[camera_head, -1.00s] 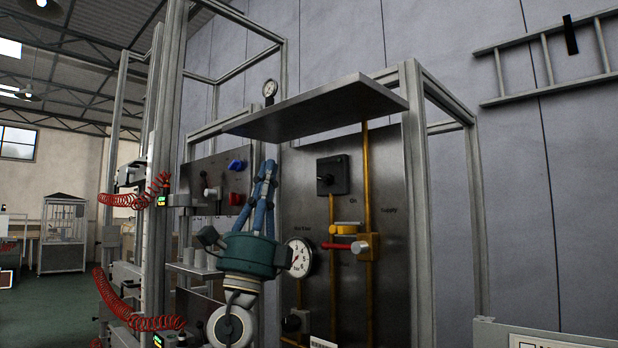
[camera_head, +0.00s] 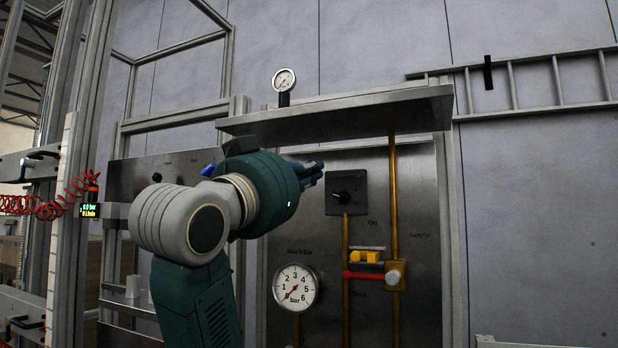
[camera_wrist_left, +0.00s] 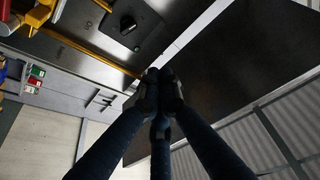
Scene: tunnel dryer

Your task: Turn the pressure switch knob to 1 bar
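A black rotary knob on a square black plate (camera_head: 346,192) sits high on the metal panel; the wrist view also shows this knob (camera_wrist_left: 128,25). I cannot tell whether it is the pressure switch knob. A round bar gauge (camera_head: 295,288) sits lower left of it, its needle near the low end. My left gripper (camera_head: 314,173) points right, just left of the black plate and below the shelf. In the left wrist view its dark fingers (camera_wrist_left: 160,78) converge with tips together, holding nothing visible. They look apart from the knob. My right gripper is out of view.
A metal shelf (camera_head: 340,115) juts out above the panel, close over my left gripper. Yellow pipes (camera_head: 393,190) run down the panel, with a red-handled valve (camera_head: 362,275). A small gauge (camera_head: 284,80) stands above the shelf. A metal frame (camera_head: 75,170) with a red coiled hose is at left.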

